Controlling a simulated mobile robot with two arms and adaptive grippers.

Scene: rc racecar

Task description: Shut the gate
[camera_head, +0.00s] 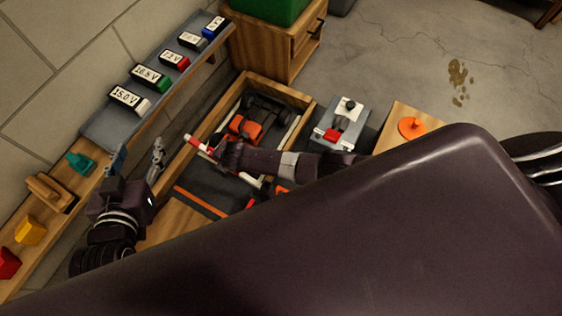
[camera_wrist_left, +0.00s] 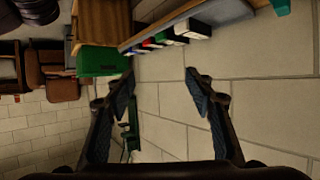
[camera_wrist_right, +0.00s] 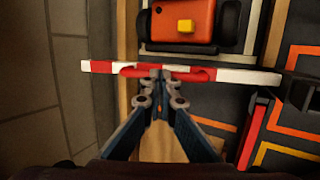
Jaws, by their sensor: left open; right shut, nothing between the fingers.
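The gate is a red-and-white striped bar (camera_wrist_right: 240,75). In the right wrist view it spans the dark lane crosswise, just in front of the orange car (camera_wrist_right: 183,20). In the head view the bar (camera_head: 199,145) is partly hidden by my right arm, and the car (camera_head: 244,128) sits behind it in the wooden-walled track. My right gripper (camera_wrist_right: 161,76) is shut and empty, its tips at the red middle part of the bar; whether they touch cannot be told. My left gripper (camera_head: 138,163) is open and empty beside the wall shelf, left of the track; its spread fingers (camera_wrist_left: 160,78) face the wall.
A grey shelf (camera_head: 100,133) with several voltage-labelled blocks runs along the wall. A wooden shelf (camera_head: 50,215) holds coloured pieces. Right of the track stand a grey device (camera_head: 350,108) with a red part and an orange disc (camera_head: 411,128) on wood. A wooden cabinet (camera_head: 270,45) stands behind.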

